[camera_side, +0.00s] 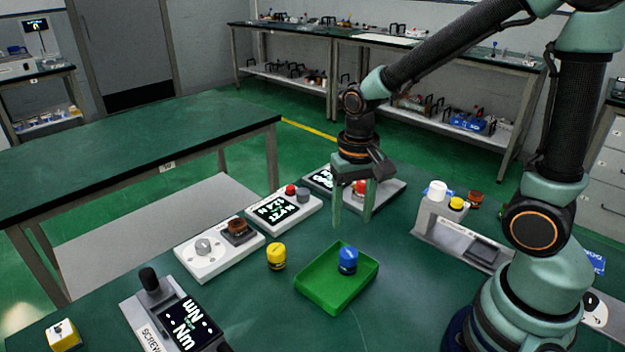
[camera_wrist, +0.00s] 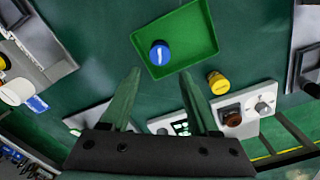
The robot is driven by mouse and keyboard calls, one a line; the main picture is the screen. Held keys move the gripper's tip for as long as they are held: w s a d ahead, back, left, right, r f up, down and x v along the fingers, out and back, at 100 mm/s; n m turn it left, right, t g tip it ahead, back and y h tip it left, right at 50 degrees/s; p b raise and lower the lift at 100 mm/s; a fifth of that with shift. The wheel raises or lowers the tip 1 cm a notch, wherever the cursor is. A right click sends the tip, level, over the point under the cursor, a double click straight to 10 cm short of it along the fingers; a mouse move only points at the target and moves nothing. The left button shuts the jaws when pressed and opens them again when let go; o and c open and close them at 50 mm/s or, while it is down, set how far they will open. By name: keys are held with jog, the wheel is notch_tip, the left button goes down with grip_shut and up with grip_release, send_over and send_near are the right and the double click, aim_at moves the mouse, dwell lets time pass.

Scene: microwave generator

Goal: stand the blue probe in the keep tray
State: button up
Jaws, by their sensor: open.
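The blue probe (camera_side: 348,260) stands upright in the green tray (camera_side: 313,301), towards its back right part in the side view. In the wrist view the blue probe (camera_wrist: 160,53) shows from above inside the tray (camera_wrist: 205,50), near one wall. My gripper (camera_side: 353,222) is open and empty, its fingers pointing down. It is above and behind the tray in the side view, apart from the probe. In the wrist view the fingers (camera_wrist: 158,85) are spread, with nothing between them.
A yellow probe (camera_side: 276,256) stands left of the tray. Behind are a white panel with knobs (camera_side: 220,250), a panel with a display (camera_side: 283,208) and another with a red button (camera_side: 360,187). A grey station (camera_side: 465,240) stands right. Green table in front of the tray is clear.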

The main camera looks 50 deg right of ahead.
notch_tip(320, 180, up, 12)
jog(key=s+n+t, duration=0.2)
jog(key=n+t, duration=0.3)
jog(key=shift+s+d+n+t, duration=0.3)
jog(key=shift+s+d+n, duration=0.05)
jog(key=shift+s+n, duration=0.05)
dwell(0.8)
